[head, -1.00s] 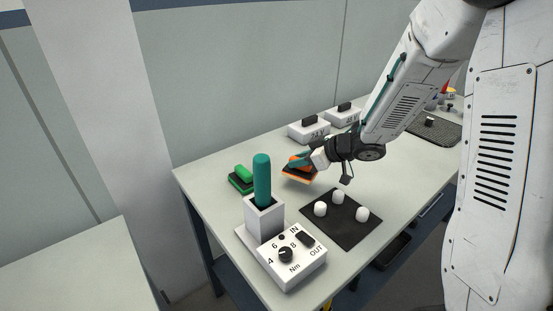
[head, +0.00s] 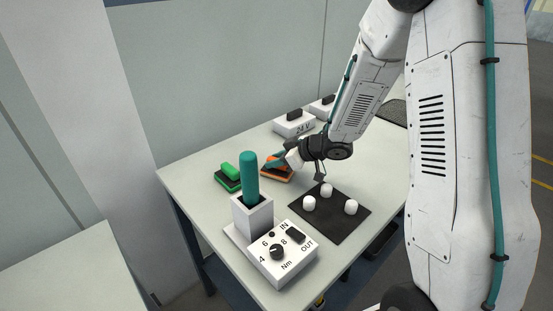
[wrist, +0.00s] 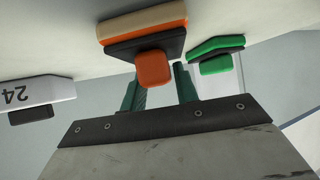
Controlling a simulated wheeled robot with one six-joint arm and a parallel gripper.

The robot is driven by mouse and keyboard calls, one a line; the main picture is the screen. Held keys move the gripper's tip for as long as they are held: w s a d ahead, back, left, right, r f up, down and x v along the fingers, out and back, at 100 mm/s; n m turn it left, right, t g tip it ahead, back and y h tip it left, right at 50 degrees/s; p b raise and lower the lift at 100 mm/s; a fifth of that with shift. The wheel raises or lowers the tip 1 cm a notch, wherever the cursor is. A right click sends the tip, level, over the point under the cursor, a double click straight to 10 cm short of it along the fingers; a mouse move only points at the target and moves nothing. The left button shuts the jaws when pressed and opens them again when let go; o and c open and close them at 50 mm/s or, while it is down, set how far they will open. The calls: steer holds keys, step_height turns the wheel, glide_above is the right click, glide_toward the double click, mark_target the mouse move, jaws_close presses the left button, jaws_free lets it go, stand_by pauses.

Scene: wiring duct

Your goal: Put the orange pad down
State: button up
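The orange pad (head: 277,173) has an orange block handle, a dark middle layer and an orange and tan base. It is at the table's middle, right of the green pad, and level on or just above the tabletop; I cannot tell if it touches. My gripper (head: 281,160) is at its handle. The table (head: 190,178) is pale grey.
The green pad (head: 229,182) lies close left. In front stand a grey holder with a teal handle (head: 249,180) and a torque box (head: 285,258). A black mat (head: 331,228) carries white knobs. A 24 V box (head: 293,125) is behind.

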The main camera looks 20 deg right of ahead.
steer(key=shift+o, duration=0.9)
steer(key=shift+r, duration=0.1)
steer(key=shift+d+r, duration=0.1)
steer(key=shift+r, duration=0.1)
steer(key=s+d+r+m+t+h, duration=0.1)
steer(key=s+d+r+m+h, duration=0.2)
steer(key=s+d+r+h, duration=0.55)
steer(key=s+d+r+m+h, duration=0.35)
steer(key=d+r, duration=0.25)
steer(key=r, duration=0.5)
steer(key=s+a+m+g+y, duration=0.1)
steer(key=s+a+g, duration=0.3)
steer(key=s, duration=0.8)
steer(key=s+a+m+g+y, duration=0.1)
steer(key=s+a+g+y, duration=0.2)
steer(key=s+a, duration=0.4)
steer(key=s, duration=0.5)
steer(key=shift+s+a+f+g, duration=0.2)
steer(key=shift+f+g, duration=0.05)
steer(key=shift+g, duration=0.15)
